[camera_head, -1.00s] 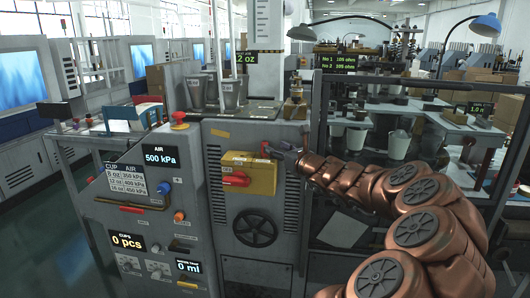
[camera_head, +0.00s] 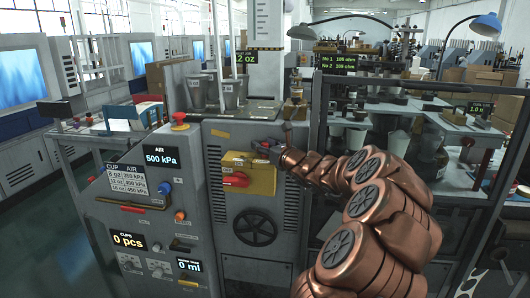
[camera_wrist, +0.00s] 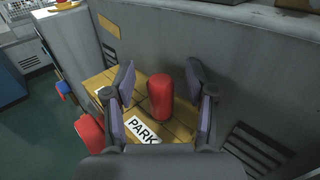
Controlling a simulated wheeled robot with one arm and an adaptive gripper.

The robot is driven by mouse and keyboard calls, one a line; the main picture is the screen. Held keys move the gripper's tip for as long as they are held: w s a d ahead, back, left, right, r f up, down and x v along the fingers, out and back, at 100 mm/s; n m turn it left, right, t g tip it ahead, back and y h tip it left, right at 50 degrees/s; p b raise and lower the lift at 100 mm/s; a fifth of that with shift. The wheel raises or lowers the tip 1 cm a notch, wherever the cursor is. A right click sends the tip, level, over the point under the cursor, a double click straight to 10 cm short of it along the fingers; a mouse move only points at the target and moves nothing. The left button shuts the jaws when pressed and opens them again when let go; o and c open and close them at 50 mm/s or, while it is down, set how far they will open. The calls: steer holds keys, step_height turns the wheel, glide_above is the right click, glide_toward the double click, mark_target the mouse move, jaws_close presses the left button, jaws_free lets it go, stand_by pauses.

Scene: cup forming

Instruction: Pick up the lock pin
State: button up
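The red lock pin (camera_wrist: 160,97) stands up from the top of the yellow box (camera_wrist: 180,131) in the wrist view. My gripper (camera_wrist: 160,82) is open, with its purple-grey pads on either side of the pin. Gaps show between the pin and the pads. In the head view my gripper (camera_head: 265,149) is at the top of the yellow box (camera_head: 262,183) on the machine front. The pin is not clearly visible there, hidden behind my gripper.
A second red part, a handle (camera_wrist: 90,135), sits at the box's front; it also shows in the head view (camera_head: 235,180). A PARK label (camera_wrist: 142,131) lies on the box top. The grey machine wall (camera_wrist: 220,45) rises close behind. A black handwheel (camera_head: 255,227) is below.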

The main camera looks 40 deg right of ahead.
jaws_close()
stand_by(0.3)
step_height(320, 180, up, 9)
steer(key=shift+r+p, duration=0.1)
steer(key=shift+p, duration=0.25)
steer(key=shift+w+a+r, duration=0.15)
steer(key=shift+w+r, duration=0.05)
steer(key=shift+r, duration=0.1)
steer(key=w+a+p, duration=0.1)
steer(key=w+a, duration=0.3)
steer(key=w, duration=0.2)
